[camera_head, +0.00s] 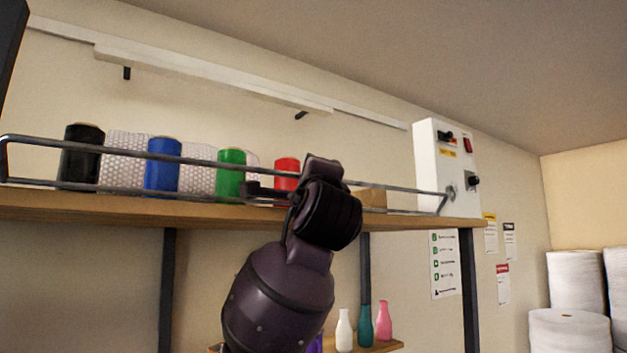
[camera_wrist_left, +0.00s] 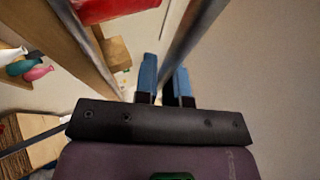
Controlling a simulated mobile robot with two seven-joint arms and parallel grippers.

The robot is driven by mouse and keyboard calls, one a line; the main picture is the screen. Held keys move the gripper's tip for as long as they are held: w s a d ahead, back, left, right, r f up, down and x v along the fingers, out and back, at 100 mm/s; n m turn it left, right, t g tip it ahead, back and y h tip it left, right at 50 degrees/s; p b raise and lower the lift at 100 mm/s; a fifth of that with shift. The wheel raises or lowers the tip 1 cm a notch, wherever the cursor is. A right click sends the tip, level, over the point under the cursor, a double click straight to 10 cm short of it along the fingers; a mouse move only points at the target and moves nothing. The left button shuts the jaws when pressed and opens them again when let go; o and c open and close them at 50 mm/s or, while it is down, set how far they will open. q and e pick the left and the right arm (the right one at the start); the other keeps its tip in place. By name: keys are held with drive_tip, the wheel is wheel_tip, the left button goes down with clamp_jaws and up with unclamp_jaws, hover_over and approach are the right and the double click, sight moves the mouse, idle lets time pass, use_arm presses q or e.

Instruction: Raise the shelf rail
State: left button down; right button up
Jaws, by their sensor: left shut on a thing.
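The shelf rail (camera_head: 50,142) is a grey metal frame with an upper and a lower bar, along the front edge of the wooden shelf (camera_head: 400,219). Its upper bar stands above the board, in front of the spools. My left arm reaches up to the rail in the head view and covers part of it. In the left wrist view, my left gripper (camera_wrist_left: 166,78) has its blue fingers on either side of the grey rail bar (camera_wrist_left: 206,25), shut on it. In the head view its fingertips are hidden or too small to make out. My right gripper is not in view.
Black (camera_head: 80,158), blue (camera_head: 162,168), green (camera_head: 231,175) and red (camera_head: 287,166) spools stand behind the rail with bubble wrap (camera_head: 122,160). A white control box (camera_head: 432,165) is at the shelf's right end. Bottles (camera_head: 365,325) stand on a lower shelf.

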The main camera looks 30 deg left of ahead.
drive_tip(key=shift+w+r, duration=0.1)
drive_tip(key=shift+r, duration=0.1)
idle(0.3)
use_arm(q)
drive_tip(key=c, duration=1.2)
unclamp_jaws()
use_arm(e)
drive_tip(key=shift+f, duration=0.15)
use_arm(q)
drive_tip(key=b+v, duration=0.3)
drive_tip(key=v, duration=0.7)
drive_tip(key=shift+s+d, duration=0.25)
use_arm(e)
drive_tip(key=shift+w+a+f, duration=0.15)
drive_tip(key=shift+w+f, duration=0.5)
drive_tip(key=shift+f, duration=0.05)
